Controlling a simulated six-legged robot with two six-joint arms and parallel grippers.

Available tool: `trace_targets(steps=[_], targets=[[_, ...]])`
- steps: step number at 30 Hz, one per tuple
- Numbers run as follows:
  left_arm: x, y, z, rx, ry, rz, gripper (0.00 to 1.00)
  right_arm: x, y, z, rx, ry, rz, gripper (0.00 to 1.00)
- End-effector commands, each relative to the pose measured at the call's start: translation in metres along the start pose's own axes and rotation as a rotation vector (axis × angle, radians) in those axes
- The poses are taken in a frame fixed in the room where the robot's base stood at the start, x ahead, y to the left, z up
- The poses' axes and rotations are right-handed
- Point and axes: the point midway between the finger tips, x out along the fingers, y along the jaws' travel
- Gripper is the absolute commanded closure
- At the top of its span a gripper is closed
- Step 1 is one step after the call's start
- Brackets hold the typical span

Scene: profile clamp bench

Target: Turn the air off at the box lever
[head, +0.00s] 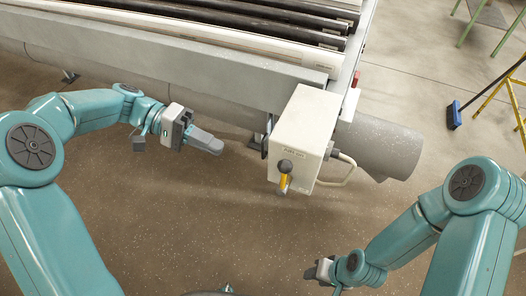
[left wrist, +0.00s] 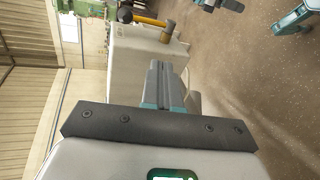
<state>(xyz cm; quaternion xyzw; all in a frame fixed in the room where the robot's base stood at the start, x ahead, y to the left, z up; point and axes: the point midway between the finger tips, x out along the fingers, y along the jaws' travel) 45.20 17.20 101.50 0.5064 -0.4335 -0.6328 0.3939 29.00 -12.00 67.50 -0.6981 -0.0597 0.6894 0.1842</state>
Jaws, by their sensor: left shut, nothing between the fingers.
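The white air box (head: 305,125) hangs at the near end of the bench in the head view. Its lever (head: 284,180) has a yellow shaft and a dark round knob, on the box's near face. My left gripper (head: 212,143) is shut and empty, to the left of the box and apart from it. In the left wrist view, the gripper's fingers (left wrist: 165,82) point toward the white box (left wrist: 140,65), and the yellow lever (left wrist: 150,22) shows above them. My right gripper (head: 322,270) is at the lower middle of the head view, below the box; its fingers are too unclear to read.
The bench (head: 200,50) with dark and white bars runs across the top. A grey cylinder (head: 380,148) lies beneath it, behind the box. A white hose (head: 345,170) loops at the box's right side. A blue broom (head: 454,115) stands far right. Floor in front of the box is clear.

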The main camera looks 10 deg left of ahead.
Motion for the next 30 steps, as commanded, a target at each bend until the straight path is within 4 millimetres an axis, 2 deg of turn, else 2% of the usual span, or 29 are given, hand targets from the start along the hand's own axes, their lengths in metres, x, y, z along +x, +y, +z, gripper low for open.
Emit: trace_targets(steps=[1, 3, 6, 17, 23, 30], targets=[[-0.011, 0.017, 0.004, 0.045, -0.008, 0.034, 1.00, -0.001, 0.000, 0.000, 0.000, 0.000, 0.000, 0.57], [-0.021, 0.034, 0.009, 0.091, -0.022, 0.072, 1.00, -0.002, -0.001, 0.000, 0.000, 0.000, 0.000, 0.57], [-0.028, 0.047, 0.014, 0.129, -0.036, 0.101, 1.00, -0.002, -0.001, 0.000, 0.000, 0.000, 0.000, 0.57], [-0.029, 0.050, 0.015, 0.136, -0.041, 0.108, 1.00, -0.002, -0.001, 0.000, 0.000, 0.000, 0.000, 0.57], [-0.009, 0.053, 0.017, 0.135, -0.044, 0.108, 1.00, -0.004, -0.002, 0.000, 0.000, 0.000, 0.000, 0.57], [0.042, 0.058, 0.020, 0.133, -0.047, 0.108, 1.00, -0.011, -0.004, 0.000, 0.000, 0.000, 0.000, 0.57]])
